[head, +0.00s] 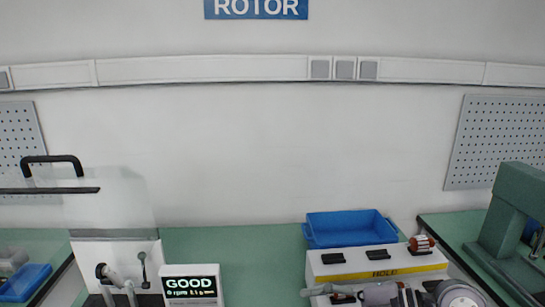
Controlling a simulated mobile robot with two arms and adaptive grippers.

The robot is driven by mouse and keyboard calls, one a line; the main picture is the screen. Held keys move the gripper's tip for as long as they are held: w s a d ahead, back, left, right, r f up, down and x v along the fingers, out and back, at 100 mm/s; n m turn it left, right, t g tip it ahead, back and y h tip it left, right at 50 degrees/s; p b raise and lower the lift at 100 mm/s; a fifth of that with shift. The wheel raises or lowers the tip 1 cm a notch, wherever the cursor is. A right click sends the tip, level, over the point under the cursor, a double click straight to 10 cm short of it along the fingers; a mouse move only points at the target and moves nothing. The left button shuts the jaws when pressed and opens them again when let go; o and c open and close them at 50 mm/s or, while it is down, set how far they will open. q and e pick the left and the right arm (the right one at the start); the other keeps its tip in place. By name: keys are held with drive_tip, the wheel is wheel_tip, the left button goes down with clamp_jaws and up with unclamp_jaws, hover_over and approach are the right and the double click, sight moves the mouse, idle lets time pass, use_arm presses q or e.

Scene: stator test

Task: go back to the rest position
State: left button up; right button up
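At the bottom right, grey rounded links that look like my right arm cross in front of a white box (375,262). The end of that arm (345,295) is low at the picture's edge, and its fingers cannot be made out. I cannot make out my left gripper. A white test station (115,255) stands at the left with a clear guard and black handle (53,160). Its display (190,287) reads GOOD.
A blue bin (348,229) stands behind the white box on the green bench (235,245). Another blue bin (25,283) is at the lower left. A green press (512,225) stands on the right bench. The bench middle is clear.

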wheel_tip(320, 180, up, 7)
drive_tip(key=a+m+t+y, duration=0.2)
drive_tip(key=a+t+y, duration=0.1)
drive_tip(key=t+y, duration=0.15)
drive_tip(key=w+d+r+m+t+h, duration=0.1)
drive_tip(key=w+d+m+t+h, duration=0.1)
drive_tip(key=d+m+t+h, duration=0.3)
drive_tip(key=w+d+r+m+t, duration=0.2)
drive_tip(key=d+m+t, duration=0.1)
drive_tip(key=m+t, duration=0.4)
drive_tip(key=s+d+f+m+g+h, duration=0.1)
drive_tip(key=d+f+m+g+h, duration=0.2)
drive_tip(key=d+f+m+h, duration=0.45)
drive_tip(key=s+d+f+m+g+h, duration=0.2)
drive_tip(key=d+f+m+h, duration=0.15)
drive_tip(key=f+h, duration=0.55)
drive_tip(key=s+a+f+n+g+y, duration=0.1)
drive_tip(key=s+a+f+g+y, duration=0.1)
drive_tip(key=s+f+g, duration=0.6)
drive_tip(key=s+a+f+n+g+y, duration=0.15)
drive_tip(key=s+f+g, duration=0.25)
drive_tip(key=s+f, duration=0.85)
wheel_tip(320, 180, down, 26)
drive_tip(key=s+g, duration=0.1)
drive_tip(key=s, duration=0.1)
drive_tip(key=s+d+f+g, duration=0.1)
drive_tip(key=s+d+f, duration=0.2)
drive_tip(key=s+f, duration=1.2)
drive_tip(key=shift+s, duration=0.6)
